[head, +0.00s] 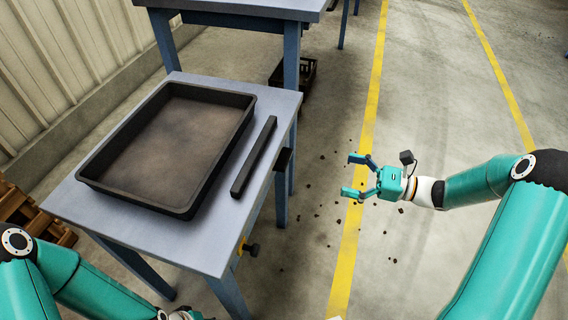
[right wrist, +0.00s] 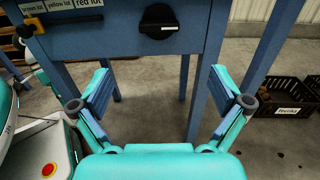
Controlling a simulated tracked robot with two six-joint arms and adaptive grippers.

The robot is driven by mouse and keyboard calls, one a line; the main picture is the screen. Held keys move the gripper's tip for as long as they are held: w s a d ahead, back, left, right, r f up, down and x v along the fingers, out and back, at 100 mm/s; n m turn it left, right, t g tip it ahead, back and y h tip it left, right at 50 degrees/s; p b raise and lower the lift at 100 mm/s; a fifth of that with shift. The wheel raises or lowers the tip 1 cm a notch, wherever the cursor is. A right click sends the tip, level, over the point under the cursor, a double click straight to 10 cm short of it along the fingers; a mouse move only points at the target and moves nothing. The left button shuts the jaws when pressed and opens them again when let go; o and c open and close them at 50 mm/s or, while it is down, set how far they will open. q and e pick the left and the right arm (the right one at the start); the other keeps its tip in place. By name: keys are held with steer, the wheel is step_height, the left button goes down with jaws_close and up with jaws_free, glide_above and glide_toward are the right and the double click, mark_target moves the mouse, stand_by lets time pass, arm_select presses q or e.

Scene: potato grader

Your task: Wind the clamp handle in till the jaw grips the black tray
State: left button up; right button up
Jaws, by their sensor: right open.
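The black tray (head: 165,190) lies flat on the grey-blue table. A black bar, seemingly the clamp jaw (head: 254,157), lies along its right side with a strip of bare tabletop between them. A dark handle (head: 284,159) sticks out from the table's right side. In the right wrist view a black handle (right wrist: 158,21) sits on the blue table apron, ahead of my fingers. My right gripper (head: 354,176) is open and empty, right of the table and apart from it. My left arm enters at the lower left; its fingers are out of frame.
A black knob (head: 251,248) sits low at the table's near corner. Lot labels (right wrist: 75,6) are on the apron. A dark crate (head: 309,74) stands on the floor behind, near another table (head: 240,6). Small clods lie on the floor. Space around my right gripper is clear.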

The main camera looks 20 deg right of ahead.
mark_target(289, 160)
steer(key=shift+b+x, duration=2.15)
steer(key=shift+x, duration=6)
steer(key=shift+c, duration=0.2)
steer(key=c, duration=1.1)
